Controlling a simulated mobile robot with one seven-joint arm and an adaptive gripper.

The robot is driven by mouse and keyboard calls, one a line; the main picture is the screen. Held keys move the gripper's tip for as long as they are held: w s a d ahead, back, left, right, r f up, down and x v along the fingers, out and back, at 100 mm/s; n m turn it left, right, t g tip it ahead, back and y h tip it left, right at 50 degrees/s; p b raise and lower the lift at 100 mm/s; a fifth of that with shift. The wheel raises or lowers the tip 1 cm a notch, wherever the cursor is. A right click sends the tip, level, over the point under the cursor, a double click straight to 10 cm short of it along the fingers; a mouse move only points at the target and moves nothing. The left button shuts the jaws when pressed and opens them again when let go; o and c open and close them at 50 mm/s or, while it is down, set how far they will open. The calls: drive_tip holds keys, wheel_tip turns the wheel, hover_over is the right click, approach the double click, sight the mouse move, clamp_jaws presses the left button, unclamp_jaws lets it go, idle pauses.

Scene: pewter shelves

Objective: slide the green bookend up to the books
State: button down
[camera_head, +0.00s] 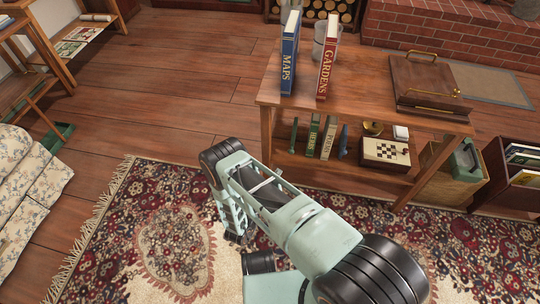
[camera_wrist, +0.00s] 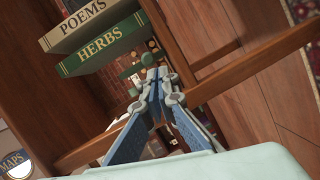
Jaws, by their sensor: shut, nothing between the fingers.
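The green bookend (camera_head: 294,135) stands on the lower shelf, left of the books, with a gap between. The green Herbs book (camera_head: 312,135) and cream Poems book (camera_head: 328,137) stand upright there. The wrist view shows the Herbs book (camera_wrist: 100,48) and Poems book (camera_wrist: 88,24) turned sideways. A dark green piece (camera_wrist: 129,72) behind my fingertips looks like the bookend, partly hidden. My gripper (camera_wrist: 153,72) is shut and empty, pointing toward the shelf at its bookend side. I cannot tell whether it touches the bookend. In the head view my arm largely hides the gripper.
A blue bookend (camera_head: 343,140) stands right of the books. A brass object (camera_head: 373,128) and chessboard box (camera_head: 386,152) are farther right. Above, the tabletop (camera_head: 362,88) holds the Maps (camera_head: 289,60) and Gardens (camera_head: 327,65) books. A wooden table leg (camera_head: 267,135) stands at the shelf's left end.

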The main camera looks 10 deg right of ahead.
drive_tip(key=shift+t, duration=0.6)
drive_tip(key=w+d+b, duration=0.1)
drive_tip(key=w, duration=0.2)
drive_tip(key=w+d+r, duration=0.1)
drive_tip(key=w, duration=0.2)
drive_tip(key=w+d+b, duration=0.1)
drive_tip(key=w, duration=0.1)
drive_tip(key=shift+w+d+r+b, duration=0.2)
drive_tip(key=shift+w+r+b, duration=0.05)
drive_tip(key=shift+w+b, duration=0.15)
